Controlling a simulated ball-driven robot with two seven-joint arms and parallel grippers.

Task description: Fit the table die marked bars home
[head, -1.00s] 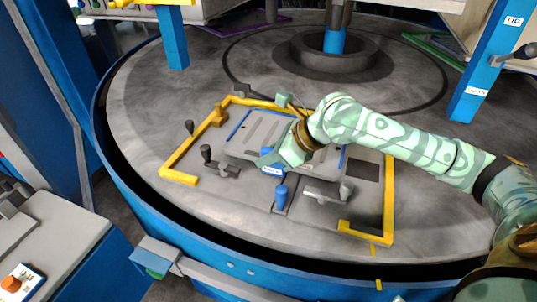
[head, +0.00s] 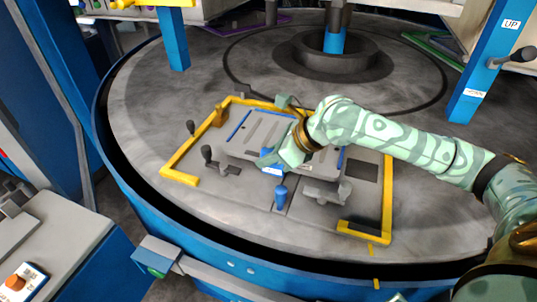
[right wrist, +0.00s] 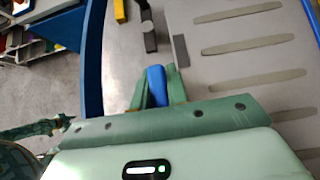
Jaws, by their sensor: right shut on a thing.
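The die is a grey plate (head: 262,127) with several long slots like bars. It lies inside a yellow corner frame (head: 389,195) on the round table; I cannot tell whether it sits flush. In the right wrist view the slotted plate (right wrist: 245,65) fills the right side. My right gripper (head: 270,157) is at its front edge, shut on a blue handle (right wrist: 156,84). The fingers hide part of the handle. A blue label (head: 272,170) with white lettering shows just below the gripper. My left gripper is not in view.
A blue knob (head: 281,194) stands in front of the plate. A dark-knobbed clamp (head: 217,163) is at front left, a grey clamp (head: 327,192) at front right. A dark pad (head: 362,170) lies right. The round table (head: 150,95) is clear at left.

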